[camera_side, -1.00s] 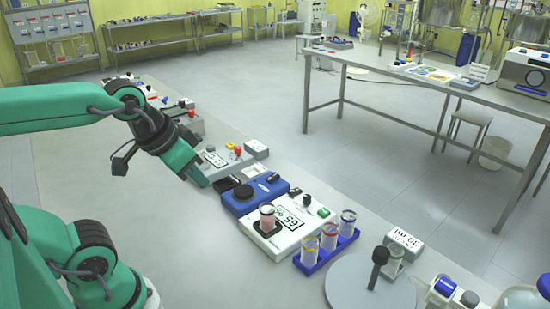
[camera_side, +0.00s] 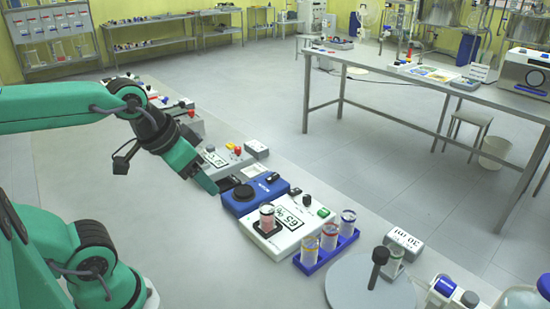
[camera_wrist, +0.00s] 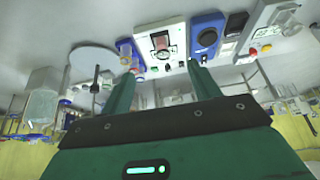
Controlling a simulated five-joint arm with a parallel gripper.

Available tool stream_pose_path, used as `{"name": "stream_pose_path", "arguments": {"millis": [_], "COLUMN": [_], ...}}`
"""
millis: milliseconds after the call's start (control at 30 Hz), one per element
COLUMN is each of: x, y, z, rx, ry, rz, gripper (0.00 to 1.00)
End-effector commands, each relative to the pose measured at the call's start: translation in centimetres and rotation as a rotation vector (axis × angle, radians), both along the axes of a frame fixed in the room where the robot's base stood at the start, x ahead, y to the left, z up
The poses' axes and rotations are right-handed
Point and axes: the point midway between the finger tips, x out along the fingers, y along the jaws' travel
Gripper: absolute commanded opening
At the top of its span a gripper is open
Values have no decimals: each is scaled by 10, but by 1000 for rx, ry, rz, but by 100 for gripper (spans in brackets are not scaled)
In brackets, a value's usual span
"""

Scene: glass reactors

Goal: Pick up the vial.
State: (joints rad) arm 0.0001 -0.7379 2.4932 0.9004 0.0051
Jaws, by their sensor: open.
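A small clear vial with pinkish contents (camera_side: 267,217) stands upright on the white device with a "65 %" display (camera_side: 292,222). It also shows in the wrist view (camera_wrist: 161,44), ahead of the gap between my fingertips. Three more vials (camera_side: 329,236) stand in a blue rack (camera_side: 314,264) beside that device. Which vial the task means, I cannot tell. My gripper (camera_side: 213,189) is left of the blue device, above the bench, apart from every vial. In the wrist view my gripper (camera_wrist: 162,70) has its two green fingers spread wide with nothing between them.
A blue device with a round black top (camera_side: 243,193) lies between my gripper and the pinkish vial.

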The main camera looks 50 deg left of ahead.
Motion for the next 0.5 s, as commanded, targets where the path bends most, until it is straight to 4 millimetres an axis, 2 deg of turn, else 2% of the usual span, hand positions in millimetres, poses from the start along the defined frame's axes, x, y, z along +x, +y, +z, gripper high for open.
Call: {"name": "stream_pose_path", "arguments": {"millis": [267, 500], "x": [21, 52], "y": [-1, -2], "z": [-3, -12], "rx": [20, 46], "ry": [65, 156], "rz": [-43, -110], "gripper": [61, 61]}}
